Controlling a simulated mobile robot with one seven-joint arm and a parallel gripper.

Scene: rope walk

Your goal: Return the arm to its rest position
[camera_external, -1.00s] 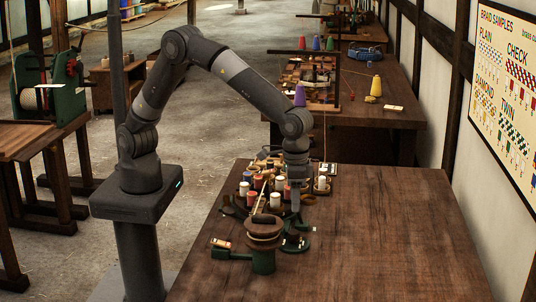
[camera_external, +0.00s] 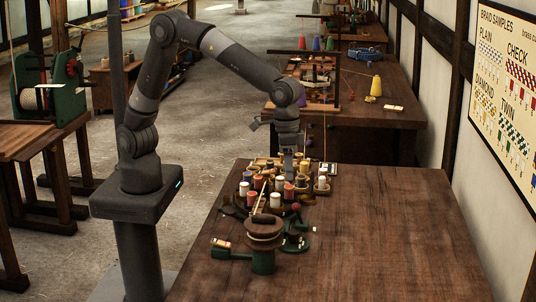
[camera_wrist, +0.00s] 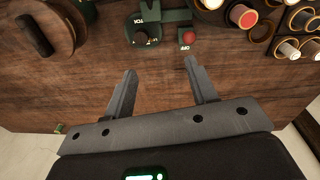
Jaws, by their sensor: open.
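My arm rises from its pedestal at the left of the external view and bends over the table (camera_external: 380,230). My gripper (camera_external: 288,172) hangs above the far side of the braiding device (camera_external: 262,240) and its spools, and its fingertips are small there. In the wrist view my gripper (camera_wrist: 158,72) is open, with two grey fingers spread and only bare wood between them. A green switch plate (camera_wrist: 160,22) with a dark knob and a red button (camera_wrist: 188,37) lies beyond the fingertips, apart from them. A round wooden piece with a dark handle (camera_wrist: 36,36) is at upper left.
Several thread spools in red, white and yellow (camera_external: 276,185) stand close under my gripper. Another table with a yellow cone (camera_external: 376,86) stands behind. The right half of the near table is clear. A braid sample board (camera_external: 505,75) hangs on the right wall.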

